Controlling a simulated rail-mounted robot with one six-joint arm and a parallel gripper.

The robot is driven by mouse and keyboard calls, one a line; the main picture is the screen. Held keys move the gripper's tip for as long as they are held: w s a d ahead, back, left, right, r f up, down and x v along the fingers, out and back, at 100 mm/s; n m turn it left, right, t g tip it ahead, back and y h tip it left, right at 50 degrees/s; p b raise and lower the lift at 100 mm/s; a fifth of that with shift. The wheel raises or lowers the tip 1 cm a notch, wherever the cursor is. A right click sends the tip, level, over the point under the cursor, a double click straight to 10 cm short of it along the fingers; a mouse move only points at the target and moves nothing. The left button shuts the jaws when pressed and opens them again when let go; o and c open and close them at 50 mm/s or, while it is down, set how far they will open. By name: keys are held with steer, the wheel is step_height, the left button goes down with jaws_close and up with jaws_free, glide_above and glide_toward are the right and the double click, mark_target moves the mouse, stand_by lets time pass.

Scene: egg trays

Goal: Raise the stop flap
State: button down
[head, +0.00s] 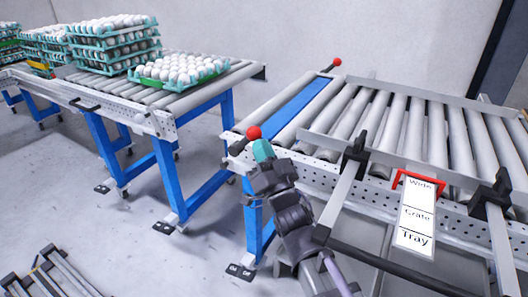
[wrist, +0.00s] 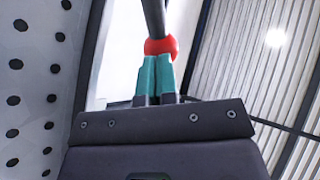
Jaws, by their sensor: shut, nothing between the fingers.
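The stop flap looks like the long blue strip (head: 305,100) between rollers near the left end of the right conveyor; it appears to lie about level with them. A dark lever with a red ball (head: 253,132) sticks out at its near end, and another red ball (head: 336,62) is at the far end. My gripper (head: 263,150) has teal fingers, shut and empty, just below the near ball. In the wrist view the fingertips (wrist: 157,62) meet or overlap the lower edge of the red ball (wrist: 161,46); I cannot tell whether they touch.
The perforated side rail (head: 340,178) of the right conveyor is close beside my gripper. A sign panel (head: 415,215) and dark clamps stand to the right. Across a floor gap, the left conveyor (head: 190,98) carries trays of white eggs (head: 180,70). A low frame lies at lower left.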

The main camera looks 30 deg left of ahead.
mark_target(255, 137)
steer(key=shift+r, duration=0.1)
stand_by(0.3)
steer(key=a+r+p, duration=0.1)
steer(key=r+p, duration=0.1)
steer(key=shift+a+r+p, duration=0.35)
steer(key=shift+p, duration=0.05)
steer(key=shift+a+r+p, duration=0.55)
steer(key=shift+a+p, duration=0.05)
steer(key=shift+a, duration=0.05)
steer(key=shift+s+a+r+p, duration=0.15)
steer(key=shift+a+r+p, duration=0.2)
steer(key=shift+a, duration=0.35)
